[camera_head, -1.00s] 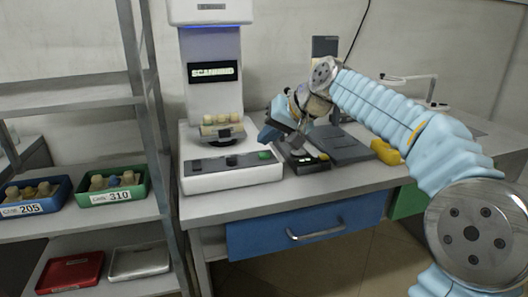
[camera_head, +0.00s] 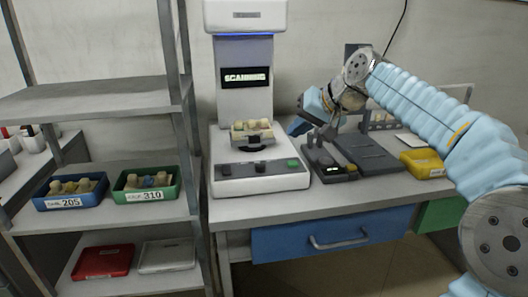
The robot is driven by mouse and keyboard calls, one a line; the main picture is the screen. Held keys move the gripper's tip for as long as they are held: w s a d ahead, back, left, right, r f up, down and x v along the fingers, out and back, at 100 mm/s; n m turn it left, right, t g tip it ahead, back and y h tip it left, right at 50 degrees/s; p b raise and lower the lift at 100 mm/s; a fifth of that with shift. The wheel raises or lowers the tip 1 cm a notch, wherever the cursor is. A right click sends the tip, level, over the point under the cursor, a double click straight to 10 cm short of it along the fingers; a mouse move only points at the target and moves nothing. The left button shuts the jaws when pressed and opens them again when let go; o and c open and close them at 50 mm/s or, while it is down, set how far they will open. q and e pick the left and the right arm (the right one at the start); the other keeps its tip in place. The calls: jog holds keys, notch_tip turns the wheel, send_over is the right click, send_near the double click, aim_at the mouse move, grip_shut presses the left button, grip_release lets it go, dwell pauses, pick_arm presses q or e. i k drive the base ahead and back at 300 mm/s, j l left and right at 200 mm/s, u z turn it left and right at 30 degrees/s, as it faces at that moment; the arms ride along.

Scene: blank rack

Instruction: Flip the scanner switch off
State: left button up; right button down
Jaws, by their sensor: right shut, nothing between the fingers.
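The scanner (camera_head: 245,110) is a tall white machine on the table, and its lit display reads "SCANNING". Its low front panel (camera_head: 255,183) carries dark controls (camera_head: 259,168) and a green one (camera_head: 293,163) at the right end. I cannot tell which of these is the switch, or its position. A holder with several pale pieces (camera_head: 252,132) sits in the scanner above the panel. My right gripper (camera_head: 304,116) is shut and empty. It is just right of the scanner, above the table, apart from the panel. My left gripper is not in view.
Right of the scanner are a dark device (camera_head: 328,163), a grey flat unit (camera_head: 368,153) and a yellow box (camera_head: 422,163). At left, a grey rack (camera_head: 100,93) holds a blue bin (camera_head: 70,201), a green bin (camera_head: 145,195), and red (camera_head: 103,262) and grey trays (camera_head: 167,256).

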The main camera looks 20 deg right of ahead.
aim_at(226, 169)
jog(key=k+l, duration=0.3)
jog(key=k, duration=0.15)
jog(key=k+l, duration=0.25)
jog(key=k, duration=0.25)
